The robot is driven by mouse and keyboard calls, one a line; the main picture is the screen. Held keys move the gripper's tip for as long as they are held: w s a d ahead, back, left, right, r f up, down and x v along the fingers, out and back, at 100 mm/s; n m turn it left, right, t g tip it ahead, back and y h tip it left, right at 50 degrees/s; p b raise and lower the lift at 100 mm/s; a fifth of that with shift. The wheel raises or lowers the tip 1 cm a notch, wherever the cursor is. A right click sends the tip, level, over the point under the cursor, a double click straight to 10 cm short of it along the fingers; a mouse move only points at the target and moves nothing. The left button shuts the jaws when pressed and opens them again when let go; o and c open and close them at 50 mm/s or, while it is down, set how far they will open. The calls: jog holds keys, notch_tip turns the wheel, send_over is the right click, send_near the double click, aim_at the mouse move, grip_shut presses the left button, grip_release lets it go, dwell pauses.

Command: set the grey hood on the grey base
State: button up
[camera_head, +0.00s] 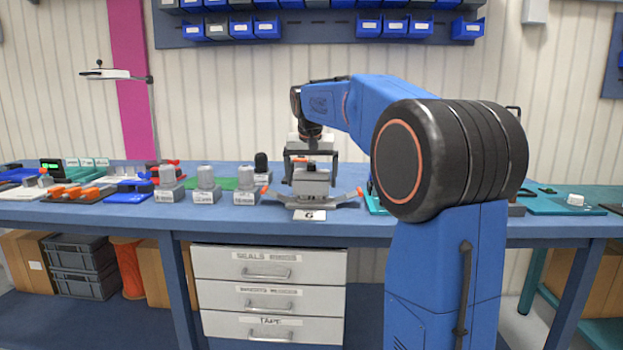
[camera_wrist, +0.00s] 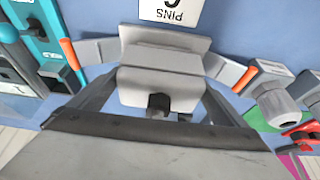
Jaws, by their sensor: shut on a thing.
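The grey hood (camera_head: 311,178) is between the fingers of my gripper (camera_head: 311,172), which is shut on it. The base also shows past the hood in the wrist view (camera_wrist: 165,42). The hood looks lined up with the base and very close to it; I cannot tell whether it is fully seated.
A white card (camera_head: 309,215) marked 6 lies in front of the base. Several grey connectors (camera_head: 205,182) stand to the left, with a black-topped one (camera_head: 261,166) behind. Orange and blue parts (camera_head: 75,190) lie farther left. Teal trays (camera_head: 555,203) are at the right.

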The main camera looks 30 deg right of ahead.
jog(key=shift+f, duration=1.15)
jog(key=o, duration=0.8)
jog(key=v, duration=1.7)
jog(key=shift+r, duration=0.25)
jog(key=s+a+f+n+y, duration=0.1)
jog(key=s+a+f, duration=0.4)
jog(key=s+f, duration=0.6)
jog(key=s+a+f+n, duration=0.3)
jog(key=s+a+f, duration=0.1)
jog(key=s+f, duration=0.8)
jog(key=s+a+f+n+t+y, duration=0.1)
jog(key=s+a+f, duration=0.4)
jog(key=s+f, duration=0.6)
jog(key=shift+s+a+f+n+y, duration=0.1)
jog(key=shift+a+f+n+y, duration=0.1)
jog(key=shift+f+n, duration=0.35)
jog(key=shift+s+a+f+n+y, duration=0.15)
jog(key=shift+f+n, duration=0.2)
jog(key=shift+f, duration=0.4)
